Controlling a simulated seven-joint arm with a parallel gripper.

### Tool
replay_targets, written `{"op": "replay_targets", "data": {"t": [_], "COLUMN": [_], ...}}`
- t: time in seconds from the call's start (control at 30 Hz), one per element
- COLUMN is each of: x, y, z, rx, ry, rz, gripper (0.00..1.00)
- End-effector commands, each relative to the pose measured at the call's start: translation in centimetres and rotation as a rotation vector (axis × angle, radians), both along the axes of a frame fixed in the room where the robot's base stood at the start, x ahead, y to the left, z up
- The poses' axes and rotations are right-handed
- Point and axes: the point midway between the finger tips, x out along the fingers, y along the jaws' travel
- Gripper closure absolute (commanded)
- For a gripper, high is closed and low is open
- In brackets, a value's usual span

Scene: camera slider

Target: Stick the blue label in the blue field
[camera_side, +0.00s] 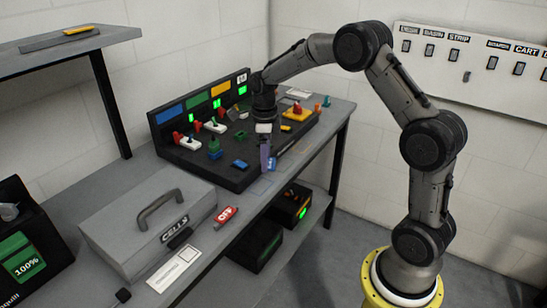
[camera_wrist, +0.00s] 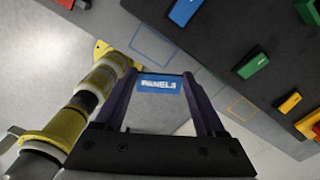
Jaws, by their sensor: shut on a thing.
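My gripper (camera_side: 267,158) points down over the front edge of the dark panel. It is shut on the blue label (camera_wrist: 158,84), which has white lettering and spans the space between the fingertips in the wrist view. The label also shows as a small blue patch (camera_side: 273,165) at the fingertips in the side view. The blue field (camera_wrist: 153,46) is a thin blue square outline on the grey table, above the label in the wrist view. In the side view the blue field (camera_side: 262,187) lies in front of the panel, below my gripper. The label appears raised above the table.
An orange outline (camera_wrist: 241,108) lies on the table farther along the panel. The dark control panel (camera_side: 230,178) carries several coloured switches and blocks. A grey CELLS case (camera_side: 120,215) and a red tag (camera_side: 226,214) are at the left. The table's front edge is close to the blue field.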

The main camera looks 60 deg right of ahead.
Motion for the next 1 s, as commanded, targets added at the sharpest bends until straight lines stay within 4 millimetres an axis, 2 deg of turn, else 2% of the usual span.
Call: {"op": "replay_targets", "data": {"t": [0.2,0.4,1.0], "x": [1.4,2.0,2.0], "y": [1.1,1.7,1.8], "z": [0.2,0.3,0.3], "rx": [-0.009,-0.011,-0.012], "ry": [0.026,0.042,0.043], "rz": [-0.302,-0.466,-0.505], "gripper": [0.78,0.78,0.78]}}
